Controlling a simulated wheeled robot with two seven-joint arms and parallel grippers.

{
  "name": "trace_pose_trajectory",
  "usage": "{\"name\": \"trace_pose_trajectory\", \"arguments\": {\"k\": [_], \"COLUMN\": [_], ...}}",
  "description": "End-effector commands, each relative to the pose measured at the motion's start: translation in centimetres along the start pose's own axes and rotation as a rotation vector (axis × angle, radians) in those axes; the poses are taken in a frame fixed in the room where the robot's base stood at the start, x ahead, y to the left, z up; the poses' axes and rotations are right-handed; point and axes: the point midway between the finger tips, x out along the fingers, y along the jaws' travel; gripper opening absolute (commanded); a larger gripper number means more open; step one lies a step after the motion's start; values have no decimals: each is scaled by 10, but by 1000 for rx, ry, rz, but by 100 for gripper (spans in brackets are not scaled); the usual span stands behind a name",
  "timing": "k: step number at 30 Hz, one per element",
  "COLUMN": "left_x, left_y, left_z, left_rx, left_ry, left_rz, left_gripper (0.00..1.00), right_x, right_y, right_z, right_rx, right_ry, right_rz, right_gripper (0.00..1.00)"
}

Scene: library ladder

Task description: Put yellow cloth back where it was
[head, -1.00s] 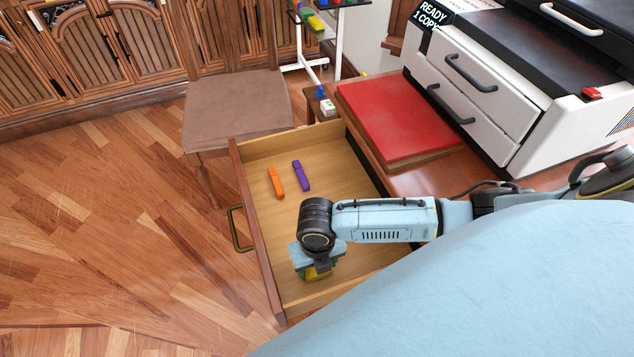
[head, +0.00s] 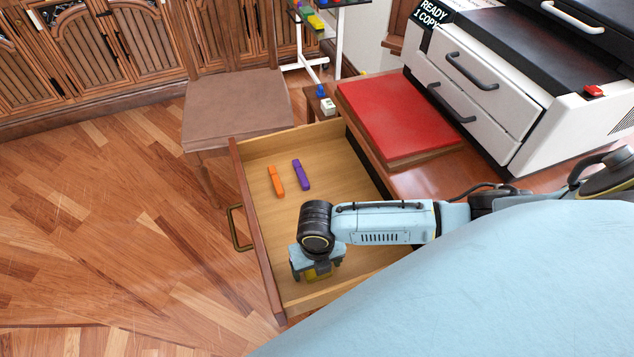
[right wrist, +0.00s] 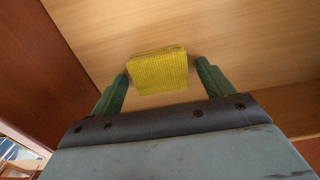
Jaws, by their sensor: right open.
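The yellow cloth (right wrist: 158,72) is a small folded, textured block lying on the wooden drawer floor in the right wrist view. My right gripper (right wrist: 162,75) is open, with one green finger on each side of the cloth. A gap shows between the cloth and each finger. In the head view my right gripper (head: 318,276) points down into the near end of the open drawer (head: 279,222). It hides most of the cloth there. My left gripper is not in view.
An orange marker (head: 275,181) and a purple marker (head: 301,175) lie farther back in the drawer. The drawer's front panel (head: 255,230) has a brass handle. A red pad (head: 400,118) and a white printer (head: 490,85) stand on the desk. A chair (head: 237,108) is behind.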

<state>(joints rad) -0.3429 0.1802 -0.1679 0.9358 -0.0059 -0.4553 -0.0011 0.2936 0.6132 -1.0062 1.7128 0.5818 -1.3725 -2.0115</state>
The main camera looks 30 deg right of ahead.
Motion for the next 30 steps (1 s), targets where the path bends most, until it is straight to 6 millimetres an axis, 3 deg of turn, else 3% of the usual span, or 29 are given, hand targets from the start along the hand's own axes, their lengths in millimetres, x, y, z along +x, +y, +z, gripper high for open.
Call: {"name": "trace_pose_trajectory", "arguments": {"k": [4,16,22,30], "left_x": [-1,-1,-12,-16], "left_y": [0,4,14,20], "left_z": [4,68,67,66], "left_rx": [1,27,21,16], "left_ry": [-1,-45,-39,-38], "left_rz": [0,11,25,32], "left_gripper": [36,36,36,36], "right_x": [-8,-68,-107,-123], "right_y": [0,0,0,0], "right_z": [0,1,1,1], "right_rx": [0,-1,0,1], "right_ry": [-1,-2,-1,0], "right_rz": [-1,1,1,1], "right_gripper": [80,80,80,80]}}
